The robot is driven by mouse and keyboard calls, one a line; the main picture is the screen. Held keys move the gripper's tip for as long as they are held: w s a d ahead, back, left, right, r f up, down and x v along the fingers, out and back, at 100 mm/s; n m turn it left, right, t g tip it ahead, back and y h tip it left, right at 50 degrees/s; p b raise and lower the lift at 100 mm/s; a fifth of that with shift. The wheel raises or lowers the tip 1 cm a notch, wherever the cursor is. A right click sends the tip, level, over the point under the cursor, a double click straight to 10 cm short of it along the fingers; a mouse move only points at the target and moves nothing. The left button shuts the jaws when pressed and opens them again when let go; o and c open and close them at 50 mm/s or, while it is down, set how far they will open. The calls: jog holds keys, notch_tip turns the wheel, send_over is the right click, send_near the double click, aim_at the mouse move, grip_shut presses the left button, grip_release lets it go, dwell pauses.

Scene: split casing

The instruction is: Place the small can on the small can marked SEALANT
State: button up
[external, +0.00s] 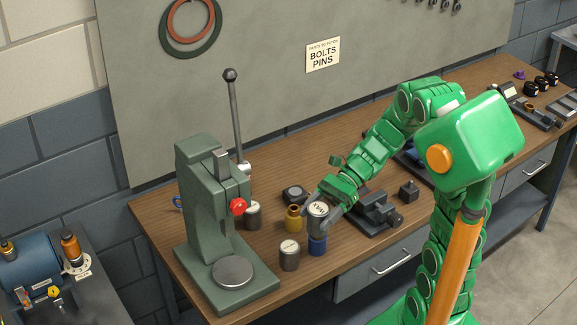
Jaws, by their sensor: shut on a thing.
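My gripper (319,221) is shut on a small grey can (318,209) with a pale marked lid. The held can is upright, directly above a small blue can (317,246) on the bench. I cannot tell whether the two touch, as the fingers cover the place between them. Another small grey can (289,257) with a pale marked lid stands to the left, and a further grey can (253,217) stands behind, beside the press. The lettering on the lids is too small to read, so I cannot tell which can is marked SEALANT.
A green arbor press (196,205) with a round plate stands at the left of the wooden bench (330,288). A brass-coloured piece (293,219) and a dark round-topped block (294,193) are close behind the cans. A dark vise (374,213) sits to the right.

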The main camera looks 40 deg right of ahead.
jog(key=w+a+f, duration=0.1)
jog(key=w+f, duration=0.1)
jog(key=w+a+f, duration=0.1)
jog(key=w+f, duration=0.1)
jog(key=w, duration=0.1)
jog(key=w+a+f, duration=0.1)
jog(key=w+f, duration=0.1)
jog(key=f, duration=0.1)
jog(key=shift+w+a, duration=0.1)
jog(key=shift+w, duration=0.2)
jog(key=shift+w+a+f, duration=0.1)
jog(key=shift+w+f, duration=0.05)
jog(key=shift+f, duration=1.65)
jog(key=shift+f, duration=0.1)
jog(key=o, duration=1.2)
jog(key=shift+f, duration=0.1)
jog(key=shift+w+r, duration=0.1)
jog(key=shift+r, duration=0.15)
jog(key=v, duration=1.2)
jog(key=shift+f, duration=0.15)
